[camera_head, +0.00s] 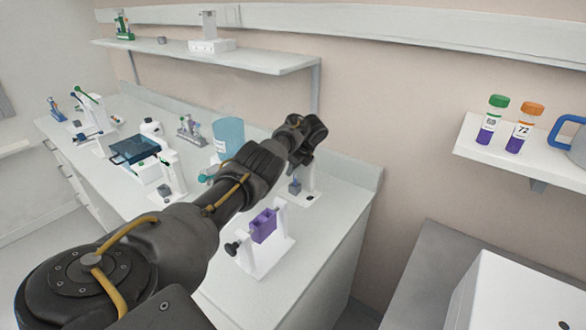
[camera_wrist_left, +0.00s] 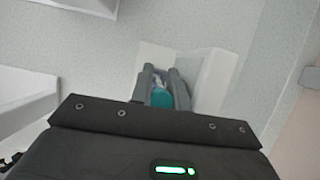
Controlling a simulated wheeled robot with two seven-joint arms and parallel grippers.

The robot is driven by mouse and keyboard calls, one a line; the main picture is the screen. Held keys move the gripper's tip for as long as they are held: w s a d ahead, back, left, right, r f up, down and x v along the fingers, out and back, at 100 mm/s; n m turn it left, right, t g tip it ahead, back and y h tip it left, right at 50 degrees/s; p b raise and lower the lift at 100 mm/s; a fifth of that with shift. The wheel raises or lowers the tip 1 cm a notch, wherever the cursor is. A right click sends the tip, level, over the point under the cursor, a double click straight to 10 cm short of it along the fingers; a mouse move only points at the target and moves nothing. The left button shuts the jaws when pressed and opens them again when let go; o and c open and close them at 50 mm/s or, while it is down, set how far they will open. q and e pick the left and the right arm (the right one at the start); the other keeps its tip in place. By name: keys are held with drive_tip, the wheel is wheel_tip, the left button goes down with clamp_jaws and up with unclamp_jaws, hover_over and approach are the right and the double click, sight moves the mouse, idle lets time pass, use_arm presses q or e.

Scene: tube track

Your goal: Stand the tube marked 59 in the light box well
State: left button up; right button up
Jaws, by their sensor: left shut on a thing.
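My left gripper (camera_wrist_left: 164,88) is shut on a teal-capped tube (camera_wrist_left: 162,98), seen between its two dark fingers in the left wrist view. No number shows on this tube. In the head view my left arm reaches over the bench and hides the gripper's fingers and the tube. A white stand (camera_wrist_left: 212,82) is just beyond the fingers in the wrist view; I cannot tell whether the tube touches it. In the head view a white stand with a small grey block (camera_head: 295,187) is below the arm's end. I cannot tell which stand is the light box. My right gripper is not in view.
A white stand with a purple block (camera_head: 264,226) is near the bench's front. A blue container (camera_head: 229,135) and several white devices fill the bench. A green-capped tube (camera_head: 491,120) and an orange-capped tube marked 72 (camera_head: 524,128) stand on the right shelf (camera_head: 500,157).

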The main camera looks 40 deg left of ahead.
use_arm(q)
drive_tip(key=shift+f, duration=0.15)
drive_tip(key=shift+f+b, duration=0.4)
drive_tip(key=shift+b, duration=0.05)
drive_tip(key=o, duration=0.6)
drive_tip(key=shift+o, duration=1.2)
drive_tip(key=shift+s+r, duration=0.15)
drive_tip(key=shift+r, duration=0.05)
drive_tip(key=shift+w+r, duration=0.1)
drive_tip(key=shift+w, duration=0.1)
